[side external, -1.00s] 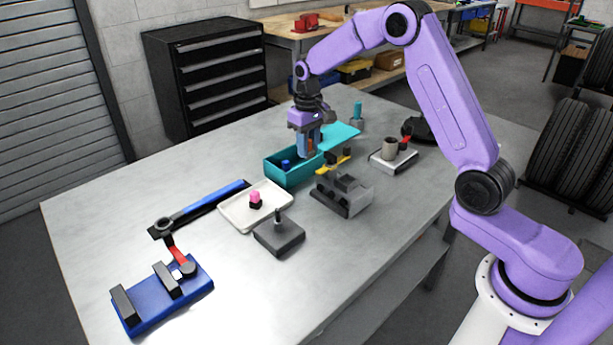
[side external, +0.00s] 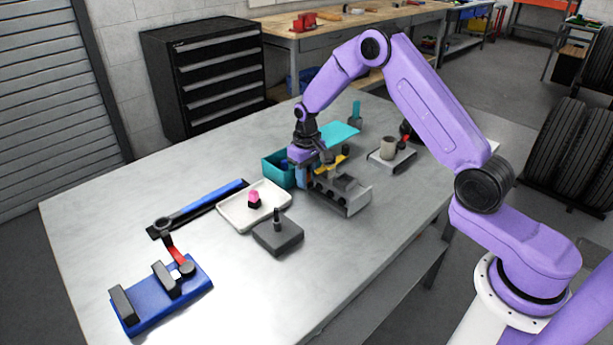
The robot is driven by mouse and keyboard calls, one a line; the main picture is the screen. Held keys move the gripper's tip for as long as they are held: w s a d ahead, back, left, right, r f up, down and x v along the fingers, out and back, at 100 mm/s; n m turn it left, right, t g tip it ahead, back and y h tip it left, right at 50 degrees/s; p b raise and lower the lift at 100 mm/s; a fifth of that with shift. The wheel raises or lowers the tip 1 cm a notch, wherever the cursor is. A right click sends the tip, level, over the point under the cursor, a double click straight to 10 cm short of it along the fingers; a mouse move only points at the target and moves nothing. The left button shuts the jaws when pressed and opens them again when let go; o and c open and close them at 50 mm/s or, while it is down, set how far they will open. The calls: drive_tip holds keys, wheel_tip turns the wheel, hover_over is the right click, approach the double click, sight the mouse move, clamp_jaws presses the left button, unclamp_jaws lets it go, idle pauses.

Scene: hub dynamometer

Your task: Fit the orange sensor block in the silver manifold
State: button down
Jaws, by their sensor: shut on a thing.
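The silver manifold (side external: 352,201) sits on the table right of centre, a blocky grey body with dark round openings along its left side and a dark raised part on top. My gripper (side external: 303,178) points down at the manifold's back left end, beside the teal bin (side external: 277,171). It is shut on a small block, most likely the orange sensor block, which is mostly hidden between the fingers. I cannot tell whether the block touches the manifold.
A yellow lever (side external: 343,161) stands just behind the manifold. A white tray (side external: 238,219) with a pink-topped piece and a dark grey block with a post (side external: 279,237) lie to its left. A grey fixture with a cup (side external: 390,158) is at right.

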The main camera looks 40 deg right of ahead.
drive_tip(key=shift+f, duration=0.1)
drive_tip(key=c, duration=0.8)
unclamp_jaws()
drive_tip(key=shift+c, duration=0.2)
wheel_tip(320, 180, up, 12)
drive_tip(key=shift+r, duration=0.2)
